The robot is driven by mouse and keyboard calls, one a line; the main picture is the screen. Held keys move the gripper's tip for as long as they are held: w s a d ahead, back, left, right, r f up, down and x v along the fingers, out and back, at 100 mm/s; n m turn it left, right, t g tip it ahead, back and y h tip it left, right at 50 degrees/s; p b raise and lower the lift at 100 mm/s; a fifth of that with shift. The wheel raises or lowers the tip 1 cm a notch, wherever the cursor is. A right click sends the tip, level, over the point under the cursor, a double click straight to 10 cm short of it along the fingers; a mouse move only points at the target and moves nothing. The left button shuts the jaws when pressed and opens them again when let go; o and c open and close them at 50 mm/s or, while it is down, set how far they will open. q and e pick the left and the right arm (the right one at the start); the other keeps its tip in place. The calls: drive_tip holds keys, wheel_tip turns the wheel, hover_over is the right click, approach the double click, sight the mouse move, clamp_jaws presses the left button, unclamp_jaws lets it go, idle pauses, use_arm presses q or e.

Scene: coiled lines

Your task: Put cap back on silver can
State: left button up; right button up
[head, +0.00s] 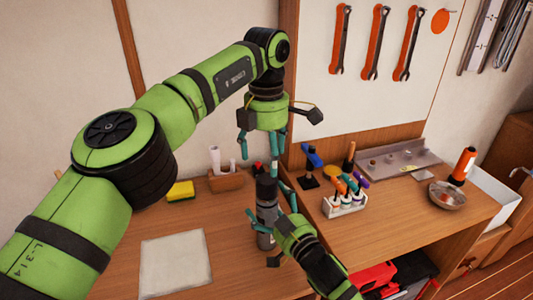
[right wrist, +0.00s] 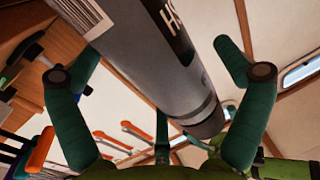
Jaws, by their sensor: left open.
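The silver can (head: 267,213) stands roughly upright on the table at the centre of the head view. In the right wrist view its grey body (right wrist: 150,60) runs diagonally. A dark cap-like end (right wrist: 208,122) sits at its top, seemingly joined to it; I cannot tell how firmly it is seated. My left gripper (head: 275,160) is open and points down just above the can top. My right gripper (head: 270,232) has its fingers on both sides of the can.
A yellow sponge (head: 180,191), a white sheet (head: 175,264) and a holder (head: 226,180) lie left of the can. Wrenches (head: 376,42) hang behind.

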drive_tip(key=v, duration=1.2)
